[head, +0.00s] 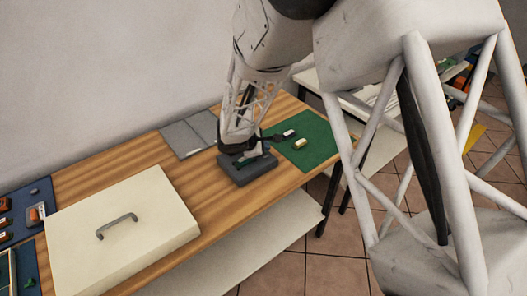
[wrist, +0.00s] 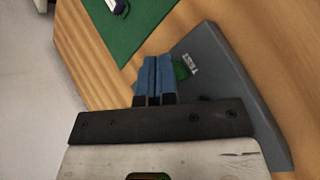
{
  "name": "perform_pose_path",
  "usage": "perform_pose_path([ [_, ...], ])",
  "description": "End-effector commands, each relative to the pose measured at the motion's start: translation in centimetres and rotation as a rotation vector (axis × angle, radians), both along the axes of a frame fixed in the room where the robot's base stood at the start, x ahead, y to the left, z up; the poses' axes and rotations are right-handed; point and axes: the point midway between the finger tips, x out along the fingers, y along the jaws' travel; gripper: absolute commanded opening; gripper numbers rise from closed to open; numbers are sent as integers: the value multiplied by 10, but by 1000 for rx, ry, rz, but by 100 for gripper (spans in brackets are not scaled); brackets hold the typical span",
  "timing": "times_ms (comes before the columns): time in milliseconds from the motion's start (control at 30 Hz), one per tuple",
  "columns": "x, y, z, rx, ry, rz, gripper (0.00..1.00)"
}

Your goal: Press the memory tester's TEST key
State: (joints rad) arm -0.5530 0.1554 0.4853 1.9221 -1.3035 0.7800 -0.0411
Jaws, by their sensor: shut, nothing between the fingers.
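The memory tester looks to be the dark grey box (head: 252,174) on the wooden table, below my gripper in the head view. It also shows in the wrist view (wrist: 222,75). A round green key (wrist: 181,70) sits on its top, with a small white label (wrist: 190,63) beside it; the lettering is too small to read. My gripper (wrist: 155,62) has its blue fingers shut together and empty, pointing at the tester's top just left of the green key. They cover part of the key's edge. I cannot tell whether the fingertips touch the box.
A green mat (head: 309,152) with a dark device (head: 284,136) and a small pale-topped item (head: 300,144) lies right of the tester. A grey flat panel (head: 184,138) lies behind. A cream lidded case (head: 80,242) and blue trays (head: 40,190) are at the left.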

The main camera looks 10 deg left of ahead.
Motion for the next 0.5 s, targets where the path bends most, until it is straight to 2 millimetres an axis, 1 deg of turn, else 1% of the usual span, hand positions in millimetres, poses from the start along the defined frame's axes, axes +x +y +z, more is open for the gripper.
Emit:
perform_pose_path([
  [200,0,0,-6,0,0,0,0],
  [500,0,0,-7,0,0,0,0],
])
